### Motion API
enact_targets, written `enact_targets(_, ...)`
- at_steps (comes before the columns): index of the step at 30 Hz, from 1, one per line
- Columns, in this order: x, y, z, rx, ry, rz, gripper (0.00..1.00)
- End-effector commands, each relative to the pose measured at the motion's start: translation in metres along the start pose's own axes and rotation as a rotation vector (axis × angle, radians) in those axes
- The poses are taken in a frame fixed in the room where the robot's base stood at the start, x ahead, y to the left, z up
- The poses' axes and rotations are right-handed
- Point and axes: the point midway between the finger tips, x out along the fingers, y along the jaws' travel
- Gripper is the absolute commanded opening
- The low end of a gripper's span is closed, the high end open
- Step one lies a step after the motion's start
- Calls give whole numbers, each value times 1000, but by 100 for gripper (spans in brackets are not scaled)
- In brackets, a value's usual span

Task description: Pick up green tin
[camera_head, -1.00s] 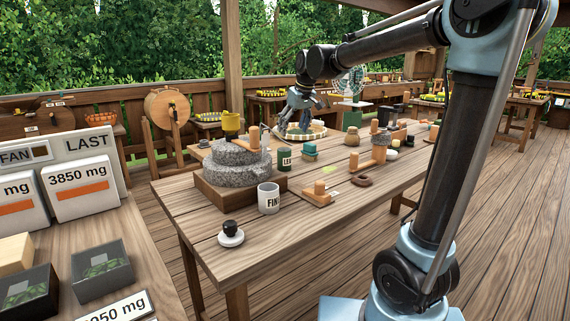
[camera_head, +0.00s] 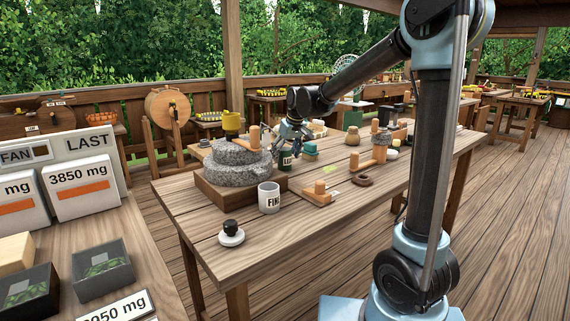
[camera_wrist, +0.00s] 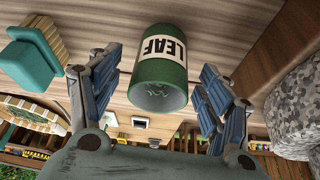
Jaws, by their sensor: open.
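The green tin (camera_head: 285,163) with a pale "LEAF" label stands on the wooden table (camera_head: 272,258), just right of the stone mill. In the wrist view the tin (camera_wrist: 160,86) is upside down in the picture, its top end facing me and lying between the two fingers. My gripper (camera_head: 289,145) is at the tin in the head view and partly covers it. In the wrist view my gripper (camera_wrist: 161,62) is open, with a finger on either side of the tin and gaps visible between.
The grey stone mill (camera_head: 238,158) stands close by on the left, and also at the right edge of the wrist view (camera_wrist: 290,105). A white "FINE" cup (camera_head: 269,198) and a wooden-handled board (camera_head: 318,197) are in front.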

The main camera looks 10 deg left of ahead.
Motion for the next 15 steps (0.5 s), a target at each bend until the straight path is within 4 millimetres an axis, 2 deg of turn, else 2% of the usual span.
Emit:
enact_targets(4,12,0,0,0,0,0,72)
enact_targets(11,13,0,0,0,0,0,72)
enact_targets(12,13,0,0,0,0,0,69)
enact_targets(15,13,0,0,-1,0,0,47)
